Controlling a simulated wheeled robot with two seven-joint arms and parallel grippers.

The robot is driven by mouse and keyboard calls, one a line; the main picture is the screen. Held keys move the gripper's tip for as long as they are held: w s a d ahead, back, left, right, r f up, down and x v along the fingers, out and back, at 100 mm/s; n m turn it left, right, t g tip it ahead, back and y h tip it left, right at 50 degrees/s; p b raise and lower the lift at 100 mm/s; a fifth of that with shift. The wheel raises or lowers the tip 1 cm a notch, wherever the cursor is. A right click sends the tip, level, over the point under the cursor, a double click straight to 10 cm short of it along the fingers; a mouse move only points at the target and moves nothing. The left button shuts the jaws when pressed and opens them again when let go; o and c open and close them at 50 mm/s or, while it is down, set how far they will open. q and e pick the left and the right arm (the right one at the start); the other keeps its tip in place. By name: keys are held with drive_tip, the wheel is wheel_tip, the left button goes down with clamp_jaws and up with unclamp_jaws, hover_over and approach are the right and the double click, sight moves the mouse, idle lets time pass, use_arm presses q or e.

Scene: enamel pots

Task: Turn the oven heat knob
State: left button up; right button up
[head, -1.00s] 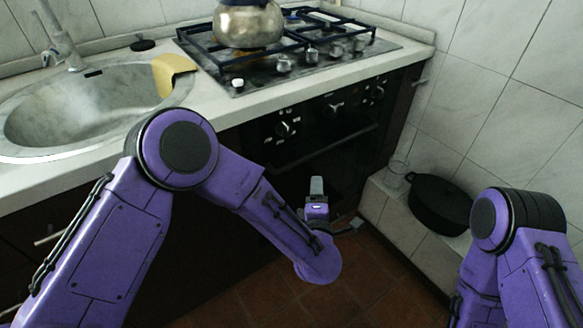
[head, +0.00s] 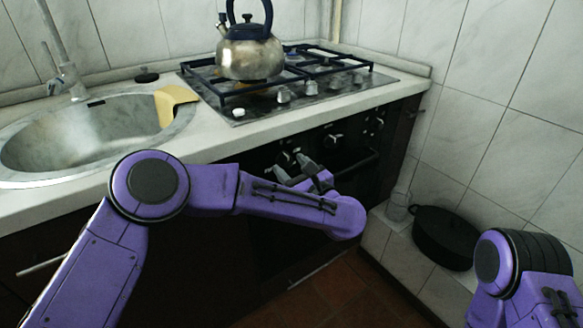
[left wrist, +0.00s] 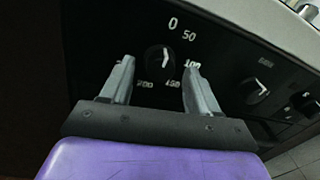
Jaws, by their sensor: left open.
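The oven heat knob (left wrist: 160,58) is black with a white pointer and sits on the black oven panel, ringed by the numbers 0, 50, 100, 150 and 200. In the head view the knob (head: 289,156) is partly hidden by my left gripper (head: 289,167). In the left wrist view the left gripper (left wrist: 158,78) is open, one finger on each side of the knob's position. Nothing is held, and I cannot tell whether the fingers touch the knob. My right gripper is out of view; only part of that arm shows at the lower right.
Two more oven knobs (head: 333,141) (head: 376,123) are to the right. The oven handle (head: 358,165) runs below the panel. Above are the counter edge and a hob (head: 330,87) with a kettle (head: 250,58). A black pot (head: 444,238) stands on the right ledge.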

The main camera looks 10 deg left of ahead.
use_arm(q)
drive_tip(key=shift+w+a, duration=0.2)
drive_tip(key=c, duration=1)
drive_tip(key=shift+c, duration=0.2)
drive_tip(key=shift+m, duration=0.3)
drive_tip(key=m+p, duration=0.2)
drive_tip(key=m, duration=0.1)
drive_tip(key=shift+r, duration=0.2)
drive_tip(key=m+p, duration=0.2)
drive_tip(key=m, duration=0.2)
drive_tip(key=shift+d+m+g, duration=0.1)
drive_tip(key=shift+m+g, duration=0.2)
drive_tip(key=m+p, duration=0.2)
drive_tip(key=m, duration=0.2)
drive_tip(key=shift+p, duration=0.35)
drive_tip(key=shift+f+m+g+p, duration=0.15)
drive_tip(key=shift+m+p, duration=0.25)
drive_tip(key=shift+m, duration=0.45)
drive_tip(key=shift+m+g+p, duration=0.15)
drive_tip(key=shift+m+p, duration=0.2)
drive_tip(key=shift+m, duration=0.5)
